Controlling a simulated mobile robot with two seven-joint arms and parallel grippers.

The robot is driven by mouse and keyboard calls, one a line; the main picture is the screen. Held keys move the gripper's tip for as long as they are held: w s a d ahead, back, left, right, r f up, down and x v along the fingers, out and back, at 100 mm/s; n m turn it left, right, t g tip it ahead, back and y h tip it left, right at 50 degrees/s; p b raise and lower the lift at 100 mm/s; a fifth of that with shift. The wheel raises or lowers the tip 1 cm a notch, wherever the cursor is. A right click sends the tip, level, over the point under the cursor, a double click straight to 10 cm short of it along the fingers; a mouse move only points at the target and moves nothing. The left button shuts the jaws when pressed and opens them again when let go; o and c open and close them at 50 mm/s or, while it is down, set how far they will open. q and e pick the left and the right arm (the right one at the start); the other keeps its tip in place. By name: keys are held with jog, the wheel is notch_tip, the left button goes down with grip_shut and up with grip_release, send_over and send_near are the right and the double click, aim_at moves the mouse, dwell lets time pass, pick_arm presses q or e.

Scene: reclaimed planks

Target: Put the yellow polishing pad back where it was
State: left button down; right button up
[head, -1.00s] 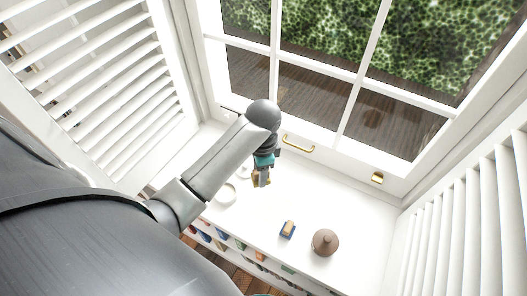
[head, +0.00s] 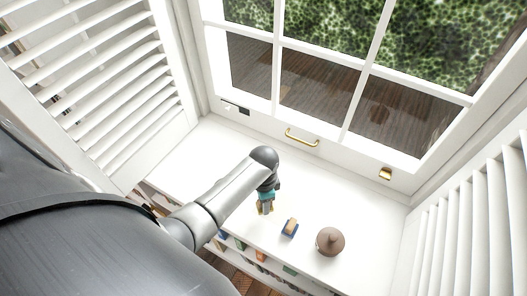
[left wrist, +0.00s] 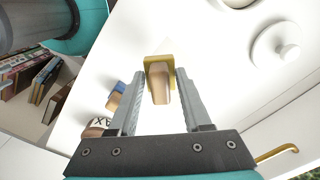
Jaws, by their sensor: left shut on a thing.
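My left gripper (head: 266,206) is shut on the wooden handle of the yellow polishing pad (left wrist: 153,62), over the white sill. The handle stands between the two fingers in the left wrist view. In the head view only small yellow edges of the pad (head: 259,208) show around the fingers. I cannot tell whether the pad touches the sill. A similar blue pad (head: 289,228) with a wooden handle lies just to its right; it also shows in the left wrist view (left wrist: 115,100). My right gripper is not in view.
A brown rounded container (head: 330,241) stands right of the blue pad. A white lidded dish (left wrist: 276,46) stands on the sill (head: 290,190). Books (left wrist: 42,80) fill shelves below the front edge. Window, brass handle (head: 302,137) and shutters bound the sill.

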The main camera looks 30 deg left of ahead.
pick_arm(q)
jog(key=shift+f+b, duration=0.7)
jog(key=shift+f, duration=1.15)
jog(key=shift+f, duration=0.15)
jog(key=shift+c, duration=1.7)
grip_release()
notch_tip(320, 180, up, 11)
jog(key=p, duration=0.4)
jog(key=shift+r, duration=0.65)
